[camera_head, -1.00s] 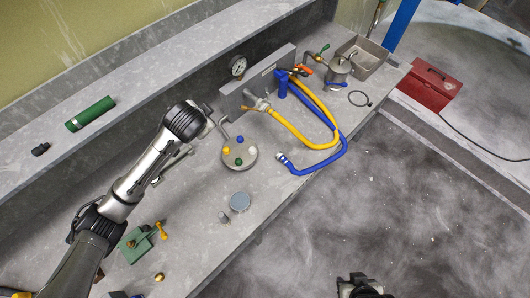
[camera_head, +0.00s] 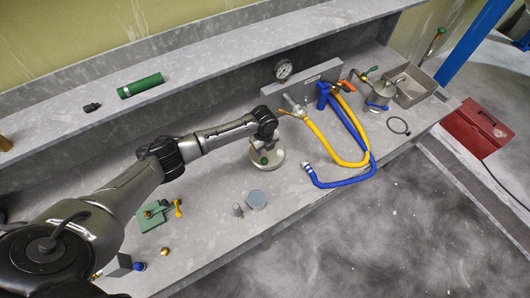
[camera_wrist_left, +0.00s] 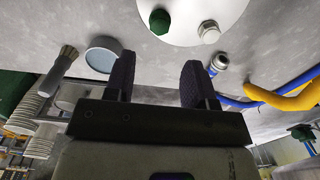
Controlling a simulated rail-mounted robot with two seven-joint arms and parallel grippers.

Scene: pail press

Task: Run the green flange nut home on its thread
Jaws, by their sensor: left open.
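The green flange nut (camera_head: 264,161) sits on the round pale lid (camera_head: 270,169) on the bench. In the left wrist view the green nut (camera_wrist_left: 160,21) is at the top edge, on the pale lid (camera_wrist_left: 185,8), with a white nut (camera_wrist_left: 209,31) to its right. I cannot see how far it is threaded. My left gripper (camera_wrist_left: 157,68) is open and empty, its dark fingers apart and short of the nut in that view. In the head view my left wrist (camera_head: 264,122) is above the lid's back side and hides part of it. My right gripper is out of view.
A yellow hose (camera_head: 330,146) and a blue hose (camera_head: 338,184) lie right of the lid. A green vise-like block (camera_head: 152,216) is at left. The bench is clear between them.

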